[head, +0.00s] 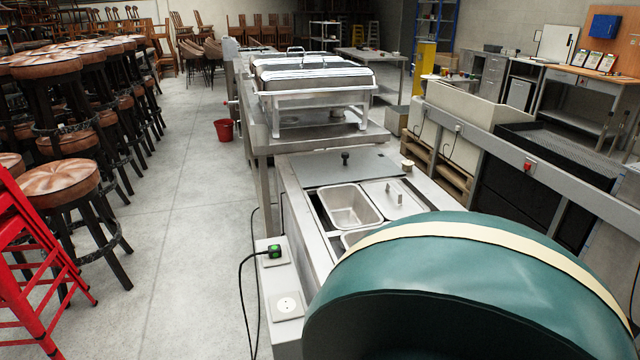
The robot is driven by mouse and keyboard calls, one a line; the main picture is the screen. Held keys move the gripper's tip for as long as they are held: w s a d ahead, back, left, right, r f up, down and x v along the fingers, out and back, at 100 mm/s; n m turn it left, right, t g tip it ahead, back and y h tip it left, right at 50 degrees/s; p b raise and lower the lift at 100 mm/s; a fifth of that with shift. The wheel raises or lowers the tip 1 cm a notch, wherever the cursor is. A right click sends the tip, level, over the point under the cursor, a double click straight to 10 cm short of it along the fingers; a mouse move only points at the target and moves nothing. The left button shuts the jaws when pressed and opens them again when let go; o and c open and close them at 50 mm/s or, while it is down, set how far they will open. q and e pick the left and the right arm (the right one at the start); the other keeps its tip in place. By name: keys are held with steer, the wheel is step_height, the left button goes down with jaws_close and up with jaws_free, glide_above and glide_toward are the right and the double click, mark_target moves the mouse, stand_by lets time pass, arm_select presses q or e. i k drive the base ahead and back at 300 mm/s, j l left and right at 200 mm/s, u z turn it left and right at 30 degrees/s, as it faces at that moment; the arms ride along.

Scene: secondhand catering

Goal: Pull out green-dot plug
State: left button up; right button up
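A black plug with a green dot (274,251) sits in a socket plate (283,261) on the narrow side ledge of the steel counter, low in the middle of the head view. Its black cord (241,285) leaves the plug to the left and hangs down toward the floor. A second round socket (287,304) on the same ledge, nearer to me, is empty. Neither of my grippers shows in the head view.
A large teal rounded object with a cream stripe (470,235) fills the lower right and hides part of the counter. Steel pans (350,207) sit in the counter. Bar stools (63,184) and a red folding chair (30,260) stand left. The floor (185,240) between is clear.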

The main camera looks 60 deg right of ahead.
mark_target(274, 251)
steer(key=i+z, duration=0.25)
steer(key=z, duration=0.2)
steer(key=i+z, duration=0.25)
steer(key=z, duration=0.25)
steer(key=i+j+z, duration=0.1)
steer(key=i+z, duration=0.15)
steer(key=z, duration=0.2)
